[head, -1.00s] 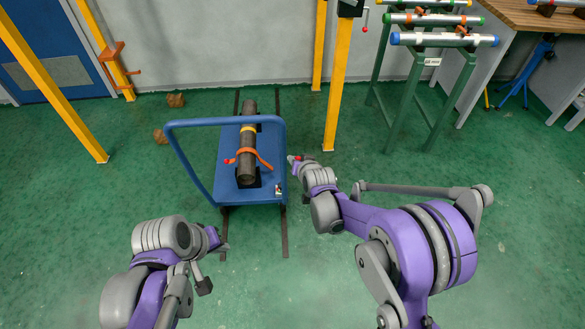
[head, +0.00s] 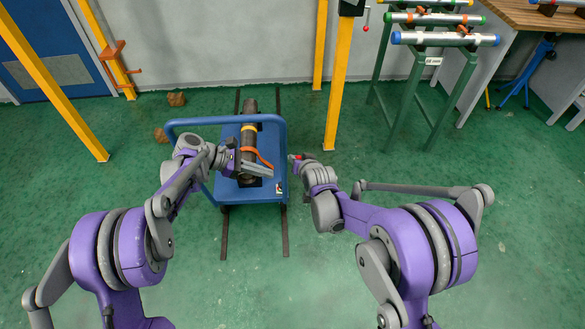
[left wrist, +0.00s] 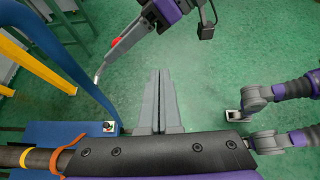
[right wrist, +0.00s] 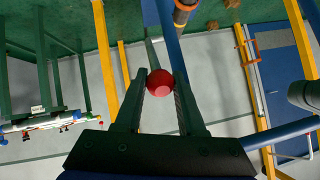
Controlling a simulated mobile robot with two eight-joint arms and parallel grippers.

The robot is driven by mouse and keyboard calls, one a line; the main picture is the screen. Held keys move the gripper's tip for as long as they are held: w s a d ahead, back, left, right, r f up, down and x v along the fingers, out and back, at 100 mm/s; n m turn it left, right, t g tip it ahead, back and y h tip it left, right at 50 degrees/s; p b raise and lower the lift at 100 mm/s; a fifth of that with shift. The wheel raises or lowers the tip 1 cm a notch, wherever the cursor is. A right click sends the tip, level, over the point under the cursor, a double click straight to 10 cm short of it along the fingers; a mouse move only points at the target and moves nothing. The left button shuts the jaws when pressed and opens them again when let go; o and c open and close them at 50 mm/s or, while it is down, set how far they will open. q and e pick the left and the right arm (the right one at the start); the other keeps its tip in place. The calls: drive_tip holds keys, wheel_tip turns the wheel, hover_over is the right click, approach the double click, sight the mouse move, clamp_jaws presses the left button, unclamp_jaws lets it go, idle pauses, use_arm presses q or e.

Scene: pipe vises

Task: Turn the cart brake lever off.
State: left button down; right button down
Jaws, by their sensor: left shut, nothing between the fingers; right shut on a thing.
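The blue cart (head: 268,193) stands on the floor at the middle of the head view. A red ball knob (right wrist: 159,82) is between the fingertips of my right gripper (head: 297,159), which is shut on it just right of the cart. In the left wrist view the red knob (left wrist: 116,41) shows at that gripper, with a thin silver lever (left wrist: 99,76) beside it. The lever's base is unclear. My left gripper (head: 258,170) is shut and empty above the cart; its fingers (left wrist: 157,98) show together in the left wrist view. It partly hides the pipe.
A dark pipe (head: 250,108) with an orange strap (head: 262,157) lies on the cart. A yellow post (head: 337,95) and green rack (head: 404,105) stand right and behind. Front floor is clear.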

use_arm(q)
drive_tip(key=w+f+n+g+h, duration=0.2)
drive_tip(key=w+f+n+h, duration=0.3)
drive_tip(key=f, duration=0.4)
drive_tip(key=d+r, duration=0.2)
drive_tip(key=d, duration=0.6)
drive_tip(key=shift+w+d+r, duration=0.25)
drive_tip(key=shift+w+d, duration=0.1)
drive_tip(key=shift+w, duration=0.1)
drive_tip(key=shift+w+a+r+n, duration=0.15)
drive_tip(key=shift+w+r+n, duration=0.35)
drive_tip(key=shift+w+r, duration=0.15)
use_arm(e)
drive_tip(key=shift+f, duration=0.1)
drive_tip(key=c, duration=0.6)
unclamp_jaws()
use_arm(q)
drive_tip(key=shift+s, duration=0.1)
use_arm(e)
drive_tip(key=shift+o, duration=0.4)
